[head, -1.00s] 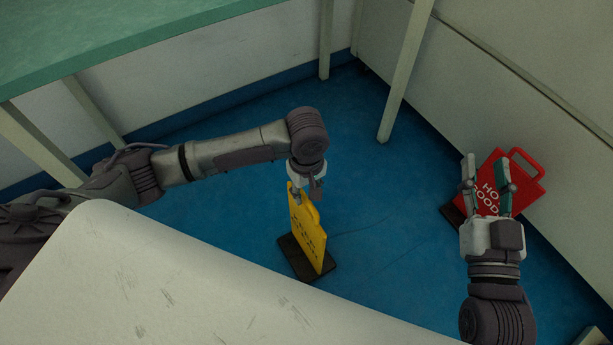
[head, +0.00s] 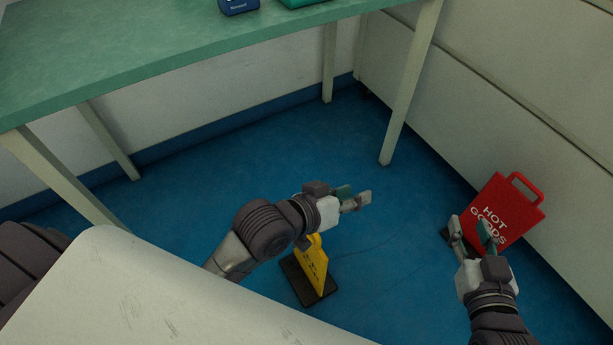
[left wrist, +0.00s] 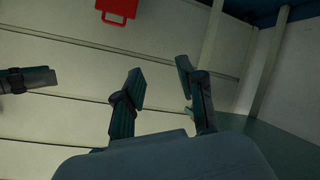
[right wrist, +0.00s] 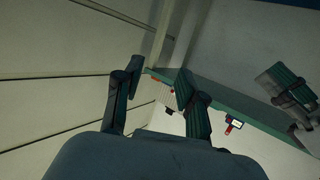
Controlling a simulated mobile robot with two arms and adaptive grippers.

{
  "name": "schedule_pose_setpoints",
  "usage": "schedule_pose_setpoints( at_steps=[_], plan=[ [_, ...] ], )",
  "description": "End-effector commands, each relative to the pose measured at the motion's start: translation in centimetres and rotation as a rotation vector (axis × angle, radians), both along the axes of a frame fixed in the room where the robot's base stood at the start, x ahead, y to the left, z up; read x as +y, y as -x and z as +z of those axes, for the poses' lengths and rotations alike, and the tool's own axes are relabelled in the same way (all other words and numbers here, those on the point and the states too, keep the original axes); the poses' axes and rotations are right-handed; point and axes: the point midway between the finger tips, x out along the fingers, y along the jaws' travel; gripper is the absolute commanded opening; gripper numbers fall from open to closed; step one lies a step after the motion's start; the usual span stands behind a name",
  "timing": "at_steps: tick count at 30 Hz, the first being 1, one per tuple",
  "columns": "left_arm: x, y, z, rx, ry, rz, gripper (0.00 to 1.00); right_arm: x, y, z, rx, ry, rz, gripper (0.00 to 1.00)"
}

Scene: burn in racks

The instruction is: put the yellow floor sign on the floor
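The yellow floor sign (head: 314,270) stands upright on its dark base on the blue floor (head: 240,165) in the head view. My left gripper (head: 358,197) is just above and behind the sign, apart from it and pointing right. Its fingers are spread with nothing between them in the left wrist view (left wrist: 161,80). My right gripper (head: 471,230) is in front of the red sign at the right. Its fingers are also apart and empty in the right wrist view (right wrist: 157,78). My left gripper and wrist hide part of the yellow sign's top.
A red "HOT GOODS" sign (head: 505,210) stands by the right wall; it also shows in the left wrist view (left wrist: 118,10). A green-topped bench (head: 150,55) on pale legs lines the back. A pale surface (head: 130,290) fills the lower left. Floor around the yellow sign is clear.

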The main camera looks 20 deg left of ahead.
Motion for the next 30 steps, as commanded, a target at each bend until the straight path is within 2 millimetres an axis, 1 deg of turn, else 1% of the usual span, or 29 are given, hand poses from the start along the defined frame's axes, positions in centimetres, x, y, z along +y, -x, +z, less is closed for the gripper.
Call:
schedule_pose_setpoints(
  at_steps=[1,3,6,9,25,26,28,29,30],
  plan=[
    [2.1,0.6,1.0,-0.103,-0.070,0.041,0.39,0.0,0.0,0.0,0.000,0.000,0.000,0.40],
    [4.9,1.0,2.3,-0.226,-0.194,0.084,0.39,0.0,0.0,0.0,-0.001,0.000,0.000,0.40],
    [7.5,1.6,3.5,-0.326,-0.332,0.123,0.39,0.0,0.0,0.0,-0.001,0.000,0.000,0.40],
    [8.6,1.9,4.1,-0.366,-0.396,0.138,0.39,0.0,0.0,0.0,-0.001,0.000,0.000,0.40],
    [8.5,1.8,3.8,-0.359,-0.405,0.132,0.39,0.1,-0.1,-0.2,0.010,0.002,0.002,0.40],
    [8.5,1.7,3.5,-0.349,-0.408,0.129,0.39,0.1,-0.2,-0.5,0.022,0.004,0.002,0.40],
    [8.5,1.3,2.2,-0.304,-0.420,0.119,0.39,0.1,-0.6,-1.8,0.067,0.015,0.000,0.40],
    [8.4,1.1,1.3,-0.276,-0.428,0.112,0.39,0.1,-0.8,-2.7,0.096,0.021,0.000,0.40],
    [8.4,0.9,-0.2,-0.233,-0.441,0.102,0.39,0.1,-1.0,-4.2,0.141,0.031,-0.001,0.40]
  ],
)
